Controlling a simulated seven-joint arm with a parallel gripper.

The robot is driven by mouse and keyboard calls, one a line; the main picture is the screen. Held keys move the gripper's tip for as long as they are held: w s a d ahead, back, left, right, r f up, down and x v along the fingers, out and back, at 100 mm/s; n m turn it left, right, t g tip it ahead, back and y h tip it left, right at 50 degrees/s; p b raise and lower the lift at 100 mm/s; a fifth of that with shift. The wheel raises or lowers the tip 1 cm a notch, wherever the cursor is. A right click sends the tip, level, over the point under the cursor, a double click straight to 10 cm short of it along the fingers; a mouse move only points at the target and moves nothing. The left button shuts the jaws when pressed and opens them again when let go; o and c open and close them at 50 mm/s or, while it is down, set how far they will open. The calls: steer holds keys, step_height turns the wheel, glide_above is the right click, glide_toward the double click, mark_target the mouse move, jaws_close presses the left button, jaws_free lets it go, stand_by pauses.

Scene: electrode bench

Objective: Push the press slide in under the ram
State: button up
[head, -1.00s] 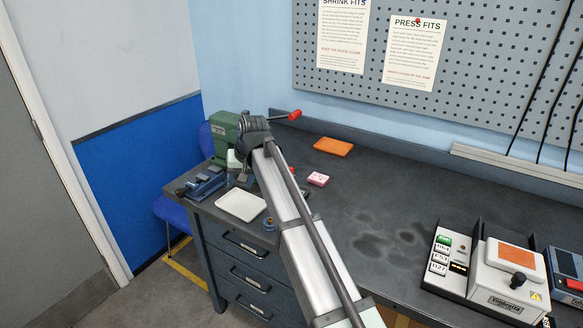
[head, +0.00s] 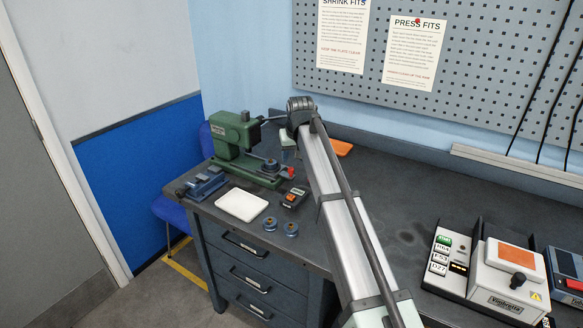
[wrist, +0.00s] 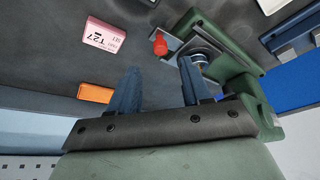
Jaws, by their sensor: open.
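The green press (head: 232,140) stands at the bench's back left corner. Its slide (head: 283,175) sticks out to the right of the press body, with a blue round part (head: 270,165) on it and a red knob (head: 291,171) at its outer end. My gripper (head: 289,152) is above and just behind the knob end; the arm partly hides it and its fingers are hard to make out there. In the wrist view my gripper (wrist: 158,66) is open and empty. The red knob (wrist: 160,45) shows beyond the gap between the fingertips, apart from them, and the blue part (wrist: 200,60) is near the right finger.
A white tray (head: 241,205), two blue spools (head: 281,227), a small dark device (head: 293,198) and a blue vise (head: 205,183) are in front of the press. A pink block (wrist: 104,37) and an orange block (wrist: 95,93) lie beside the slide. The bench middle is clear.

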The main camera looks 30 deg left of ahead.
mark_target(291, 169)
steer(key=shift+x, duration=3.4)
steer(key=shift+c, duration=0.3)
jaws_close()
